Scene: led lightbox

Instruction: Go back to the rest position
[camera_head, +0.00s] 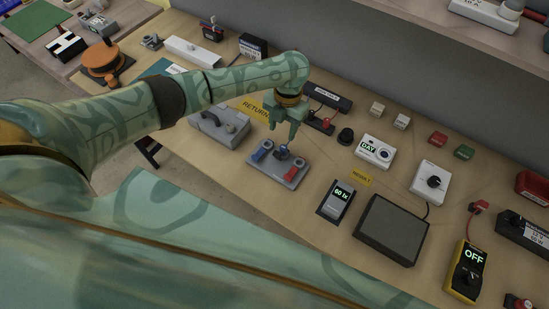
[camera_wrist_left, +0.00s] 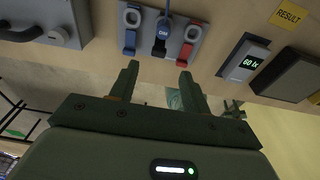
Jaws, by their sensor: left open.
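My left arm reaches in from the left in the head view, and its left gripper (camera_head: 284,137) points down over a grey panel (camera_head: 270,174) with a blue lever, a red lever and a dark blue piece between them. In the left wrist view the two fingers (camera_wrist_left: 158,82) are apart with nothing between them. The same panel (camera_wrist_left: 182,49) lies ahead of the fingertips, with its blue lever (camera_wrist_left: 130,41), red lever (camera_wrist_left: 185,53) and the blue piece (camera_wrist_left: 164,27). I cannot tell the exact gap between fingertips and panel. My right gripper is not in view.
Right of the panel are a meter reading "60 lx" (camera_head: 337,200), a dark flat box (camera_head: 391,230) and a yellow meter reading "OFF" (camera_head: 465,272). A grey case (camera_head: 219,126) stands left of the gripper. A white "DAY" box (camera_head: 374,151) is behind. A shelf (camera_head: 450,25) overhangs the back right.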

